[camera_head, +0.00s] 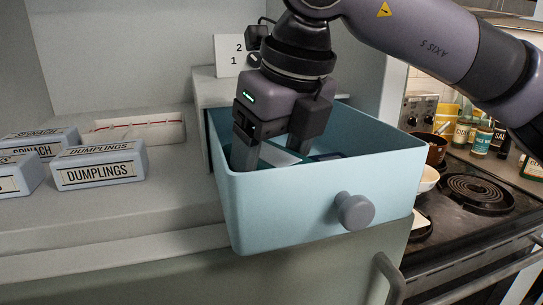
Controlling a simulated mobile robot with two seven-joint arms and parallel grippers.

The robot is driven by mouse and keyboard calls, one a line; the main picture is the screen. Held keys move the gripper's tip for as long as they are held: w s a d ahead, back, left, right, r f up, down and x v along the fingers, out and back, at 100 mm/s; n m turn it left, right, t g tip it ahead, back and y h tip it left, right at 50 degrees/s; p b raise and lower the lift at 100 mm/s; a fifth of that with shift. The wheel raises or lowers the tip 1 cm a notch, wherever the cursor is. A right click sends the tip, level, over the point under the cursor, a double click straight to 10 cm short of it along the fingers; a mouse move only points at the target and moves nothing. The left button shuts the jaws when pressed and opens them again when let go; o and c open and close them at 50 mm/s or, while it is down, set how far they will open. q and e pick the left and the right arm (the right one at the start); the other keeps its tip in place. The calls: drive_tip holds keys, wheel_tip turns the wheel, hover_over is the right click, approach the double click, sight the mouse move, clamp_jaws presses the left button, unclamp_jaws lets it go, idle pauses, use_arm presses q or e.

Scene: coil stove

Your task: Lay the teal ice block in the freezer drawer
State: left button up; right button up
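The light-blue freezer drawer (285,208) is pulled out, with a round grey knob on its front. My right gripper (272,152) points down into it, its two fingers wide apart and their tips partly behind the drawer's front wall. A teal piece with a pale edge (284,157), seemingly the ice block, shows low between the fingers inside the drawer. Most of it is hidden, and I cannot tell whether the fingers touch it. My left gripper is out of view.
Boxes labelled dumplings (100,165) and spinach (40,142) sit on the shelf left of the drawer. A white tray with a red line (132,127) lies behind them. A coil stove (478,190) with bowls and bottles stands at right.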

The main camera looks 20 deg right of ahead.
drive_tip(key=shift+f+b, duration=0.6)
drive_tip(key=o, duration=0.9)
drive_tip(key=shift+r+p, duration=0.55)
drive_tip(key=shift+p, duration=0.1)
drive_tip(key=shift+r+p, duration=0.45)
drive_tip(key=b+v, duration=0.1)
drive_tip(key=v, duration=0.9)
drive_tip(key=shift+s, duration=0.1)
drive_tip(key=shift+s+d+r, duration=0.15)
drive_tip(key=shift+s+r, duration=0.05)
drive_tip(key=shift+r, duration=0.45)
